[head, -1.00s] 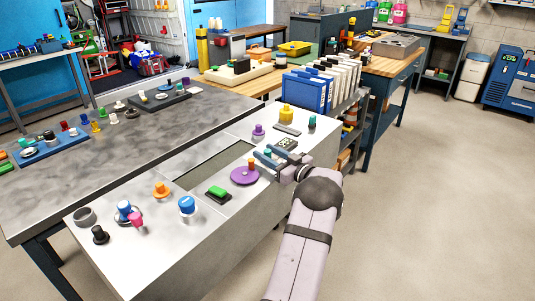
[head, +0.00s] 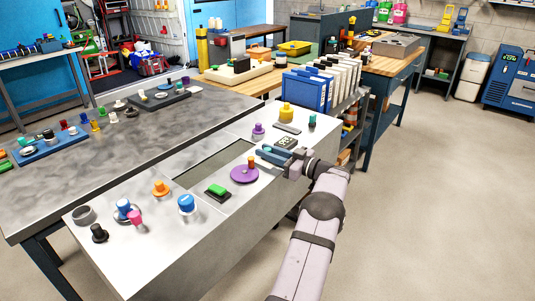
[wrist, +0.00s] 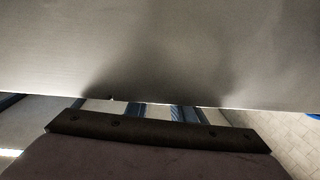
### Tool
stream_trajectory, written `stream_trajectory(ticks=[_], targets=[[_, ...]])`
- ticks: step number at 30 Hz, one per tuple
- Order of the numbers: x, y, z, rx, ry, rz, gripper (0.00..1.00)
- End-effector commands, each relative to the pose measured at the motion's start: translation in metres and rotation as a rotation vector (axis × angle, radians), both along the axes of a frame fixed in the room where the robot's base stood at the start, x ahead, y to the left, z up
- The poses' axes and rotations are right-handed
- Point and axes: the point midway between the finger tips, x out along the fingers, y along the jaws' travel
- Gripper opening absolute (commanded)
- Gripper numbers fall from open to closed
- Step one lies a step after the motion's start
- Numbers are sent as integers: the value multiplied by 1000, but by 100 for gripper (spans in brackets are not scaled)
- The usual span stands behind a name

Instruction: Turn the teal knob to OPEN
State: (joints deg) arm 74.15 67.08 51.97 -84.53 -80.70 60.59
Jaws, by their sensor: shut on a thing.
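The teal knob (head: 267,148) shows as a small patch at the tips of my gripper (head: 270,155), on the grey metal box in the head view. The fingers are shut around it and hide most of it, so its pointer and any OPEN mark cannot be read. The wrist view shows mostly a blurred grey surface close up; the knob is not visible there.
Close by on the box (head: 130,262) are a purple disc (head: 242,176) with an orange post, a green rocker (head: 217,190), a purple knob (head: 258,131), a yellow knob (head: 286,113) and a dark green-teal knob (head: 312,121).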

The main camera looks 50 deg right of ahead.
Motion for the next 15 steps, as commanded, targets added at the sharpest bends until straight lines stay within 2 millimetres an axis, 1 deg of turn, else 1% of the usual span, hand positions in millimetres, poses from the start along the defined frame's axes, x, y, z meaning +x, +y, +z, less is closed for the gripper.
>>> stream_trajectory(ticks=[6, 15], targets=[[0, 0, 3, -6, -1, 36, 0], [0, 0, 3, -5, 1, 40, 0]])
